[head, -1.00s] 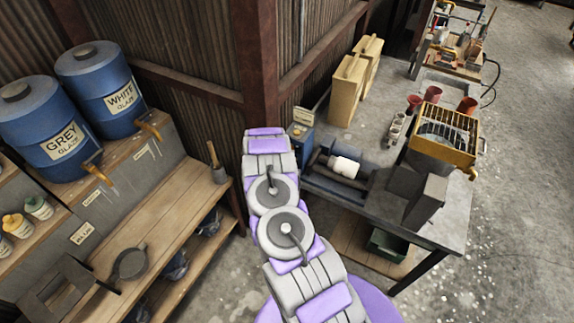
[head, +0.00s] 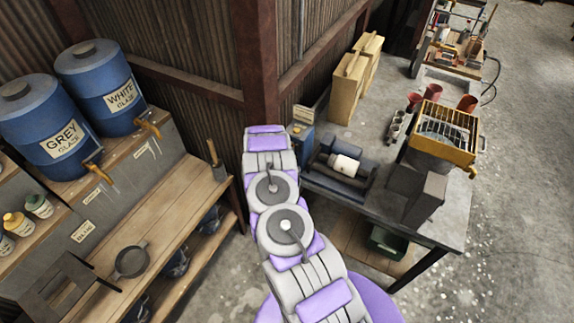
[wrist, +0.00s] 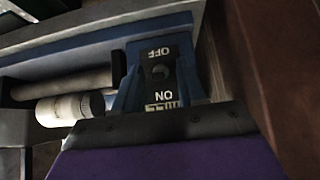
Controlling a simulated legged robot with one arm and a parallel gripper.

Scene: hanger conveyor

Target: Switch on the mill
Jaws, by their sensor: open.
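The mill (head: 340,168) is a set of dark rollers with a white jar on the grey bench, right of my arm in the head view. Its blue switch box (head: 300,136) stands at the bench's left end, beside my arm's far end. In the wrist view the switch box (wrist: 158,75) has a black plate marked OFF and ON, upside down, with a small dark knob between. I cannot tell its position. My gripper (wrist: 158,128) shows as a purple and dark edge below the switch box, open, covering its lower part. In the head view the fingers are hidden.
The white jar (wrist: 70,108) lies left of the switch box. A brown post (head: 252,60) stands close behind my arm. A wooden shelf (head: 165,195) with glaze barrels is on the left.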

